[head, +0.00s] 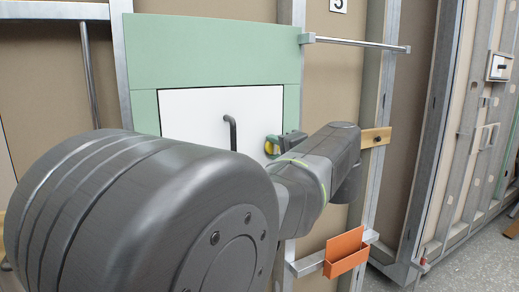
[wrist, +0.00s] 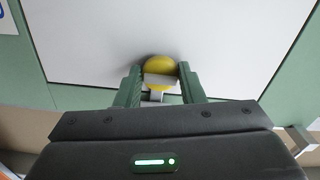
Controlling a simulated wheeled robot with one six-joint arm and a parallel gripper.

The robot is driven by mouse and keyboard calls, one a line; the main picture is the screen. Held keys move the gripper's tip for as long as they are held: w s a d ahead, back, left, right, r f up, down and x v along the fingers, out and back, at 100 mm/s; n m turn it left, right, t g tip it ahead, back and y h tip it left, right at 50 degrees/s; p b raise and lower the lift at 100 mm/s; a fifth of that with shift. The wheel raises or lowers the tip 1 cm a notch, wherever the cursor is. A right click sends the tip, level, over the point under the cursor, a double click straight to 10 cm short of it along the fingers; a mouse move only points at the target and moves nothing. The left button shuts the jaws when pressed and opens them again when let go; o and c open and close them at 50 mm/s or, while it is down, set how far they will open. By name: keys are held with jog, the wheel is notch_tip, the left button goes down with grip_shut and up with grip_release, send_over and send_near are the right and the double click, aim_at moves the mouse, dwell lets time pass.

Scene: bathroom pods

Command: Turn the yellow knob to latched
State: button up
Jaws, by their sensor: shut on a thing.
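The yellow knob (wrist: 159,66) sits on the white panel (wrist: 110,40), near its edge. My gripper (wrist: 159,74) is at the knob, with one green finger on each side of it. It is shut on the knob. A pale grey block in front of the knob hides part of it in the wrist view. In the head view the knob (head: 269,146) shows as a small yellow patch beside my gripper (head: 276,145), at the right side of the white panel (head: 190,118). Any latch marking is not visible.
A dark curved handle (head: 231,132) stands out from the white panel, left of the knob. A green surround (head: 215,50) frames the panel. A metal bar (head: 360,44) projects at upper right. An orange holder (head: 346,252) hangs at lower right, and a wooden block (head: 376,137) is beside my wrist.

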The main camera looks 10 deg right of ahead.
jog(key=o, duration=0.7)
jog(key=p+v, duration=0.1)
jog(key=v, duration=1.2)
jog(key=shift+s+d, duration=0.1)
jog(key=shift+s, duration=0.3)
jog(key=shift+w, duration=0.1)
jog(key=shift+b+x, duration=0.5)
jog(key=shift+x, duration=6.3)
jog(key=shift+d, duration=0.1)
